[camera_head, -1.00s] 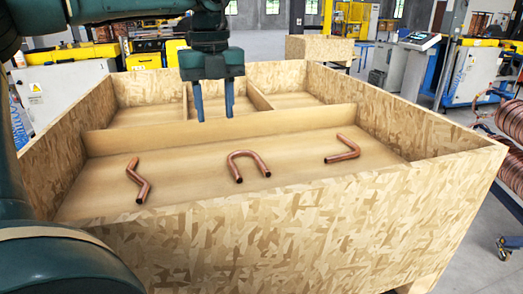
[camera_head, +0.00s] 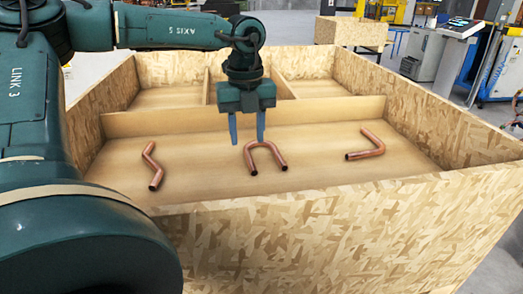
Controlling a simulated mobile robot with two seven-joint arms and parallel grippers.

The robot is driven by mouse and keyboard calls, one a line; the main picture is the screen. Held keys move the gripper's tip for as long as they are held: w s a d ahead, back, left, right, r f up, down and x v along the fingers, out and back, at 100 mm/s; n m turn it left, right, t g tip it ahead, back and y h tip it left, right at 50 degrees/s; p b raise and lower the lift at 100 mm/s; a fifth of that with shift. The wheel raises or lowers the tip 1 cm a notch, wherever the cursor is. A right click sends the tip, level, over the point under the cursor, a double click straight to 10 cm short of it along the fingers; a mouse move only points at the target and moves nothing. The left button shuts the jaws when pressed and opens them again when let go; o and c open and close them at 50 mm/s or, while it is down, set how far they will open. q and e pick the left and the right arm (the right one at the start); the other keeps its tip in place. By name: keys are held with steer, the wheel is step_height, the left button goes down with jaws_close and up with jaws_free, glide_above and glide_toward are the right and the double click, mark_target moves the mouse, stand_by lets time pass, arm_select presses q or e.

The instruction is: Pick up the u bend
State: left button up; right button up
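The copper u bend (camera_head: 266,147) lies in the middle of the front compartment of the wooden crate, with its open ends toward the front. My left gripper (camera_head: 247,140) points down just above and behind it, slightly to its left. Its two blue fingers are spread apart with nothing between them, so it is open. The right finger tip overlaps the bend's curved top in the picture. I cannot tell whether they touch. My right gripper is not in view.
A zigzag copper tube (camera_head: 152,166) lies to the left and an L-shaped copper tube (camera_head: 367,144) to the right. The crate (camera_head: 330,230) has high chipboard walls, a low divider (camera_head: 330,112) behind the tubes, and empty compartments at the back.

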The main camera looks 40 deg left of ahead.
mark_target(247, 152)
arm_select(q)
steer(key=shift+a+f+p, duration=0.1)
steer(key=shift+f+p, duration=0.25)
steer(key=shift+f, duration=1.55)
jaws_close()
